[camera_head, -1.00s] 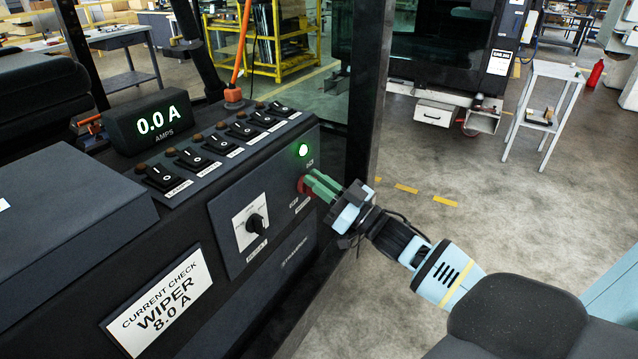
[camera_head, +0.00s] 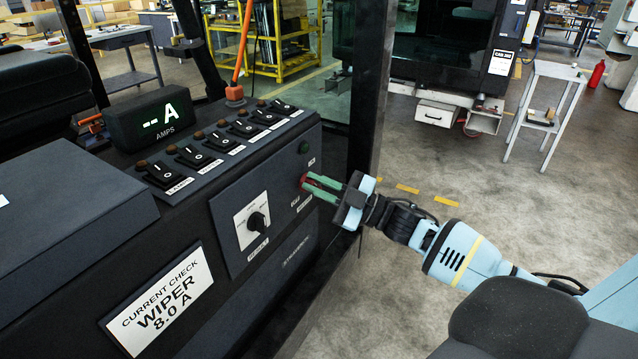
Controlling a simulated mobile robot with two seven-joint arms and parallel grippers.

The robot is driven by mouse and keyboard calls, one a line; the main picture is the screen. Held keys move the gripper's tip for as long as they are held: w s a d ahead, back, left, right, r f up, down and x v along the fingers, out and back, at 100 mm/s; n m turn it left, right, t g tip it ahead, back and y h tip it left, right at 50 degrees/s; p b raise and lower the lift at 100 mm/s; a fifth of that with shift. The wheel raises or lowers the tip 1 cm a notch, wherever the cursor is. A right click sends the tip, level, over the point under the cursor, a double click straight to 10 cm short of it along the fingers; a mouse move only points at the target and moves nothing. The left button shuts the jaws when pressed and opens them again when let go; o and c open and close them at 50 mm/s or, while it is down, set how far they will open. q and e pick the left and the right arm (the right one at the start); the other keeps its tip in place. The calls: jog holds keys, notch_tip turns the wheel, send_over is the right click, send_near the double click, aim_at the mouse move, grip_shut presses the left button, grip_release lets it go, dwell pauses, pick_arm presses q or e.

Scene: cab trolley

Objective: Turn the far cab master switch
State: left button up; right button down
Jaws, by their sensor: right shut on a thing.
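The red master switch (camera_head: 304,182) sits on the front face of the console, near its far end. Only a bit of its red shows past the fingers. My right gripper (camera_head: 321,186) reaches in from the right with green fingers, shut on the red switch. The indicator lamp (camera_head: 304,148) above the switch is dark. The amps display (camera_head: 160,114) reads "-- A". My left gripper is out of view.
A rotary selector knob (camera_head: 256,222) is on the same face, nearer me. A row of rocker switches (camera_head: 193,156) runs along the console top. A dark post (camera_head: 370,90) stands just behind my right gripper.

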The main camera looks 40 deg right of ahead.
jog(key=n+g, duration=0.1)
jog(key=n, duration=0.1)
jog(key=f+n+g, duration=0.1)
jog(key=n, duration=0.2)
jog(key=shift+a+f, duration=0.1)
jog(key=n+g, duration=0.1)
jog(key=n, duration=0.1)
jog(key=n+g+p, duration=0.1)
jog(key=n, duration=0.2)
jog(key=shift+f, duration=0.15)
jog(key=shift+n, duration=0.6)
jog(key=shift+h, duration=0.3)
jog(key=c, duration=1.5)
grip_release()
jog(key=shift+o, duration=0.2)
